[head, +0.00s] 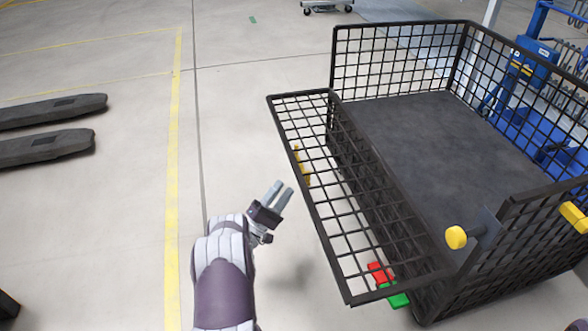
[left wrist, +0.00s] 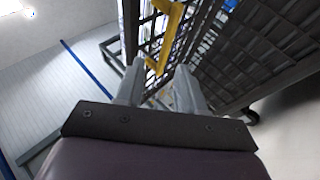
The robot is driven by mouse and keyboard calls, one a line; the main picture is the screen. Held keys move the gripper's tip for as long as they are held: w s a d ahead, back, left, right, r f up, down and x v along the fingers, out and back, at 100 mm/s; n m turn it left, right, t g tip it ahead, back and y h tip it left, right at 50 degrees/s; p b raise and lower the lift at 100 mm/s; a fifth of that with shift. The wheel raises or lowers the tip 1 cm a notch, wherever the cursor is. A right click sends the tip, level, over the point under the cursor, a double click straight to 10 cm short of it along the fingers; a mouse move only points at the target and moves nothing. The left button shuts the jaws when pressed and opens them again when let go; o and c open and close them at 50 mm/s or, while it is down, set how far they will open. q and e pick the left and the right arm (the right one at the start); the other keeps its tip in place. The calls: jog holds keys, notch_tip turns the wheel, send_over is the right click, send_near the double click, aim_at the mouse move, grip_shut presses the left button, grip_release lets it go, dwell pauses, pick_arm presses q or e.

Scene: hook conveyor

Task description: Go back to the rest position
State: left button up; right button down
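My left gripper (head: 277,194) is left of the black wire cage cart, over bare floor. Its two grey fingers point up and slightly right in the head view, with a narrow gap between them. In the left wrist view the fingers (left wrist: 158,92) stand clearly apart with nothing between them. My right gripper is not in either view.
The mesh cart (head: 400,24) has its near side panel (head: 312,175) folded outward, close to my left gripper. Dark forks (head: 50,146) lie left; floor between is clear.

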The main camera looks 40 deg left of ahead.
pick_arm(q)
jog(key=v, duration=0.3)
jog(key=shift+w, duration=0.1)
dwell(0.3)
